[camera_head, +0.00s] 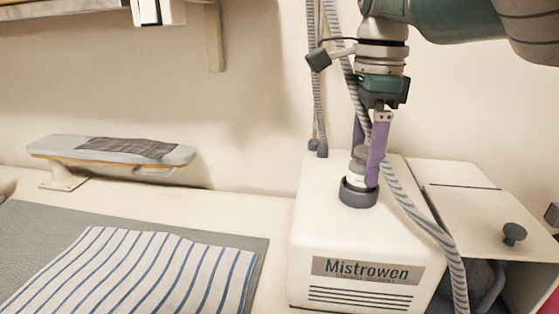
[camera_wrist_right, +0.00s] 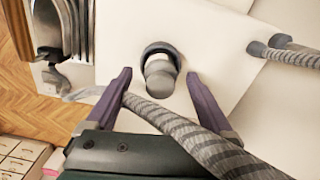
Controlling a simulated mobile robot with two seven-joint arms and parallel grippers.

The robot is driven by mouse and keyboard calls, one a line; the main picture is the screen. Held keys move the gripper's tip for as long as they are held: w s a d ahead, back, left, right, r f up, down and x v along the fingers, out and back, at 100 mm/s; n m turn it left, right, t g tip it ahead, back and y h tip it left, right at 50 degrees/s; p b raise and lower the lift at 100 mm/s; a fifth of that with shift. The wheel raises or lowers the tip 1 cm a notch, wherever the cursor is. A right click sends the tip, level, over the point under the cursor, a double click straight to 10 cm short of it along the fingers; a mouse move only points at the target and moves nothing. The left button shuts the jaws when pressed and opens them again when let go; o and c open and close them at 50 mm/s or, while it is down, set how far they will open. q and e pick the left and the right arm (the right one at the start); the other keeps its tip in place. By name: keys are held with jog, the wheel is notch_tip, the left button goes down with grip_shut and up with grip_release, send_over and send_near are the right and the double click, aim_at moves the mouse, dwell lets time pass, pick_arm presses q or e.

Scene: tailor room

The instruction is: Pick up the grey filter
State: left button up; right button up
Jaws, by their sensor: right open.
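The grey filter (camera_head: 358,194) appears to be the dark grey ring with a lighter knob on top of the white Mistrowen steam station (camera_head: 340,240). In the right wrist view the filter (camera_wrist_right: 160,80) shows between the two purple fingers. My right gripper (camera_head: 365,170) points down over it, open, one finger on each side of the knob. In the wrist view a gap shows between the knob and each finger (camera_wrist_right: 159,76). Part of the filter is hidden behind the near finger in the head view. My left gripper is not in view.
A striped grey hose (camera_head: 405,200) runs close past the right gripper and down the station's right side. A white unit with a dark knob (camera_head: 514,233) stands to the right. A small ironing board (camera_head: 110,150) and striped cloth (camera_head: 130,270) lie left. The wall is close behind.

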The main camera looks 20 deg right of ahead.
grip_shut()
dwell(0.5)
jog(key=shift+r, duration=0.1)
